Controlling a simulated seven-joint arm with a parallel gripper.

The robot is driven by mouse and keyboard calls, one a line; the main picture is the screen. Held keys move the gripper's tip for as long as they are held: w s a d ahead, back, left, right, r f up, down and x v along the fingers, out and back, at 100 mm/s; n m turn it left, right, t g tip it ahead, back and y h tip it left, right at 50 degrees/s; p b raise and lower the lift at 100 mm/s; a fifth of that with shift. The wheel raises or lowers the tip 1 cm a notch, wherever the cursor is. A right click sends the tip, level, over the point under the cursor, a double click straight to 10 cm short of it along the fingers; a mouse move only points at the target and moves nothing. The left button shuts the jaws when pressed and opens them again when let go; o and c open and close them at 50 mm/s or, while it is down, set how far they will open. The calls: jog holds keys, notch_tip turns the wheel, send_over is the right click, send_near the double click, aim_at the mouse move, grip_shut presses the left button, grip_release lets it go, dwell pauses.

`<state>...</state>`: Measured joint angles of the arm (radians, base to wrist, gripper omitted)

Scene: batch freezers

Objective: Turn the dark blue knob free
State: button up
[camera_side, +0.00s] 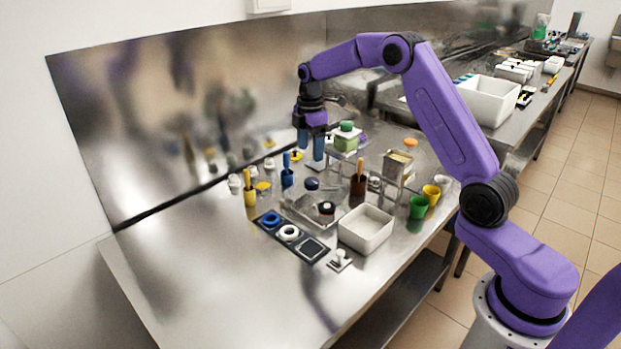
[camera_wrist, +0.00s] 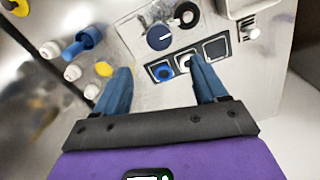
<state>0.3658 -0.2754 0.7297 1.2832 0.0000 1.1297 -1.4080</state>
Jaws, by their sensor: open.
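The dark blue knob (camera_side: 312,184) is a round cap on a metal plate among the containers in the side view. It also shows in the wrist view (camera_wrist: 158,37), near the top middle, with a pale mark on its top. My gripper (camera_side: 310,148) is open and empty, above the bench and apart from the knob. In the wrist view the two blue fingers of my gripper (camera_wrist: 160,66) are spread, and the knob appears beyond the gap between them. A black knob with a white mark (camera_wrist: 187,14) sits beside the dark blue one.
A dark three-square panel (camera_side: 311,248) holds a blue ring and a white ring; its third square is bare. A white bin (camera_side: 366,228), green cup (camera_side: 418,207) and yellow cup (camera_side: 431,194) stand right. Blue and yellow handled cups stand left. The front-left bench is clear.

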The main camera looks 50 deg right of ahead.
aim_at(310, 181)
notch_tip(310, 181, down, 10)
jog(key=shift+f, duration=0.25)
dwell(0.3)
jog(key=c, duration=1.1)
jog(key=shift+o, duration=0.2)
